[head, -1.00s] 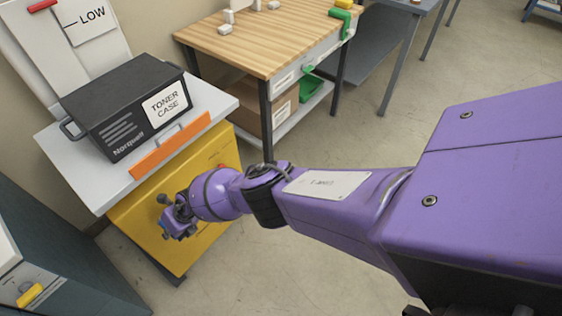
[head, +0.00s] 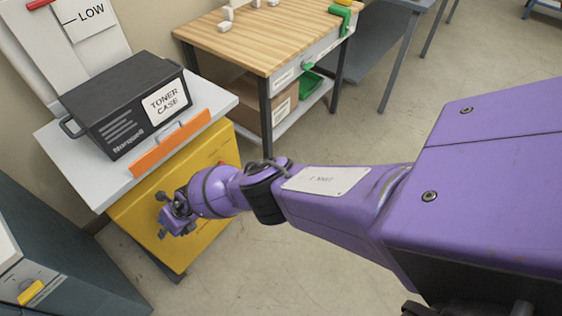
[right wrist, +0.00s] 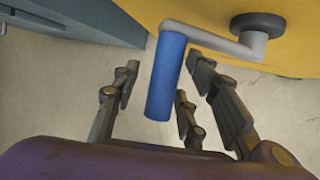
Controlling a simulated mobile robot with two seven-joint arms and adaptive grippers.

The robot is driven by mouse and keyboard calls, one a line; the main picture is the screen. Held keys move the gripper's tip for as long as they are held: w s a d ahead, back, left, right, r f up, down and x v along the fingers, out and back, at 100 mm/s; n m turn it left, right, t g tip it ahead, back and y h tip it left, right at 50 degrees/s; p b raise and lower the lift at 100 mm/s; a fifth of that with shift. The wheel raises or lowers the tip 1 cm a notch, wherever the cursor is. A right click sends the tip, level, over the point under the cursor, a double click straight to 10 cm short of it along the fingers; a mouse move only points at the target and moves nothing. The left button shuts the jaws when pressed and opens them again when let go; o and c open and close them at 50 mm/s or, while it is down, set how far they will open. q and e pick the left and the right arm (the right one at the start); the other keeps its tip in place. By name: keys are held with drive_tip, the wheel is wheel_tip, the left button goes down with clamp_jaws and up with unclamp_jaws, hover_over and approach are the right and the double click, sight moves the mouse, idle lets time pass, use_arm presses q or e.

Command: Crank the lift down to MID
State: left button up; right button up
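The lift has a yellow body (head: 207,180) and a white platform (head: 222,100) with an orange front strip. A black toner case (head: 125,100) sits on the platform. Behind it a white upright board carries a LOW label (head: 88,22); no MID mark is in view. The crank's grey arm (right wrist: 210,38) runs from a dark hub on the yellow face to a blue handle (right wrist: 166,78). My right gripper (head: 174,220) is at the crank, partly hidden by its wrist. In the right wrist view its open fingers (right wrist: 163,100) stand either side of the handle, with a visible gap at left. My left gripper is not in view.
A red piece (head: 40,4) shows at the board's top left. A wood-topped workbench (head: 262,45) stands right of the lift, with a box on its lower shelf. A dark grey cabinet (head: 75,255) is at the lower left. The floor (head: 290,265) between is clear.

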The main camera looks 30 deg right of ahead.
drive_tip(key=shift+w+d+r, duration=0.15)
drive_tip(key=shift+r, duration=0.25)
drive_tip(key=shift+w+d+r, duration=0.1)
drive_tip(key=shift+d+r, duration=0.05)
drive_tip(key=shift+r, duration=0.25)
drive_tip(key=s+v, duration=0.1)
drive_tip(key=v, duration=0.9)
drive_tip(key=shift+r, duration=0.1)
